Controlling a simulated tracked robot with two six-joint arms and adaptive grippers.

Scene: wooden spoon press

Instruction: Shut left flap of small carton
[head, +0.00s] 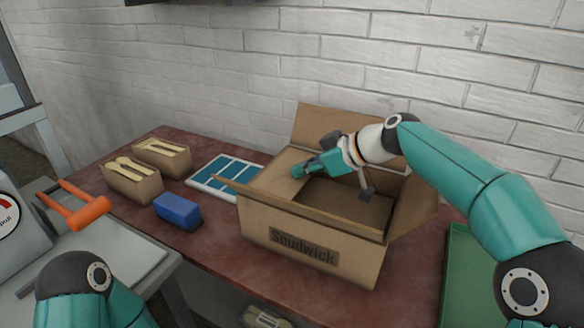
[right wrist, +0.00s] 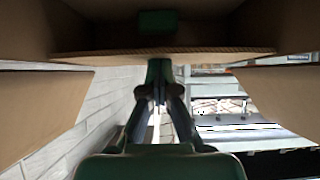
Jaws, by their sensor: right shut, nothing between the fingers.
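The small brown carton (head: 265,240), labelled "Snudwick", stands on the red table. Its left flap (head: 270,170) appears folded inward over the left part of the opening, roughly level. My right gripper (head: 300,171) is shut and empty, its tips at the inner part of this flap; exact contact is unclear. The back flap (head: 325,125) stands up, the right flap (head: 412,205) stands up and outward, and the front flap shows nearly edge-on. In the right wrist view, a cardboard edge (right wrist: 100,56) crosses ahead of the fingers. My left gripper is out of view.
Left of the carton lie a blue block (head: 178,210), a blue-and-white panel sheet (head: 205,178) and two small boxes of wooden utensils (head: 130,185) (head: 165,158). An orange-handled tool (head: 85,212) is farther left. A green tray (head: 460,265) is at right. A brick wall stands behind.

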